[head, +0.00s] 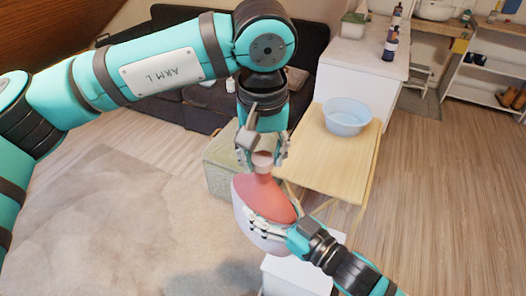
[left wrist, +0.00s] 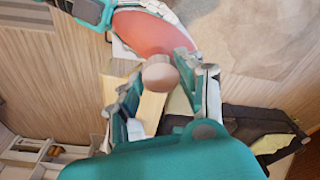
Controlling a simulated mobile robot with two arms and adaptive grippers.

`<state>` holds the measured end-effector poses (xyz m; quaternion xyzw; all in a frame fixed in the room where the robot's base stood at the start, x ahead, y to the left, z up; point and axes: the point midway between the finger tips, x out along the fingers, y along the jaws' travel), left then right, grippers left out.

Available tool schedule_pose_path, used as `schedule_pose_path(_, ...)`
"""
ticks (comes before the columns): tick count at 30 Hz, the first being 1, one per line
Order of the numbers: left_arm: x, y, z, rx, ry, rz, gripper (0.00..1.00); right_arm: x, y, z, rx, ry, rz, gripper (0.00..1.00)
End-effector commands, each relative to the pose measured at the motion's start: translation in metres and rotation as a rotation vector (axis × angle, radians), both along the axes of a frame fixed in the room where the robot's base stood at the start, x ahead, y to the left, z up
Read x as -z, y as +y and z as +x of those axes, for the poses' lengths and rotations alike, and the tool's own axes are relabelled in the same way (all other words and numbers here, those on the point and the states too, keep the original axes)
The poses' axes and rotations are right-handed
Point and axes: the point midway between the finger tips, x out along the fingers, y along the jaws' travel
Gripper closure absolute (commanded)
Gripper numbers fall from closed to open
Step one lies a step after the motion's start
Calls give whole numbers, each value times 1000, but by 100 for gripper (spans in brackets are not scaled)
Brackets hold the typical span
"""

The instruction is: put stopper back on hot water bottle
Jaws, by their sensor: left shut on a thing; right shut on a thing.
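My left gripper (head: 263,160) points down and is shut on the stopper (head: 263,158), a pale pinkish-brown plug. The stopper also shows between the fingers in the left wrist view (left wrist: 160,76). The hot water bottle (head: 265,198) is salmon red with a pale whitish lower side, and it sits tilted in the air below the left gripper. Its red body also shows in the left wrist view (left wrist: 148,33). My right gripper (head: 270,229) is shut on the bottle from the lower right. The stopper is right over the bottle's neck end; I cannot tell whether it is seated.
A light wooden table (head: 330,176) with a blue water basin (head: 347,116) stands behind to the right. A green box-like seat (head: 222,165) is behind the bottle. A dark sofa (head: 195,100) and a white cabinet (head: 362,62) with bottles are farther back. The rug at left is clear.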

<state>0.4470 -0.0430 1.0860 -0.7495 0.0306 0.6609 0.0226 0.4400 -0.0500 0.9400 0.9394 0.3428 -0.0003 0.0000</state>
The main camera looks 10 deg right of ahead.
Motion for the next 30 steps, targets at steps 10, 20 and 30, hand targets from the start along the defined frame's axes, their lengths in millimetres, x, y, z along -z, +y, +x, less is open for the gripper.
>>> schedule_pose_path(10,6,0,0,0,1,0,71,-1,0,0,-1,-3,1,92)
schedule_pose_path(20,11,0,0,6,1,0,71,-1,0,0,-1,-2,2,100)
schedule_pose_path(30,12,3,1,587,1,-2,71,-1,0,0,0,-2,1,100)
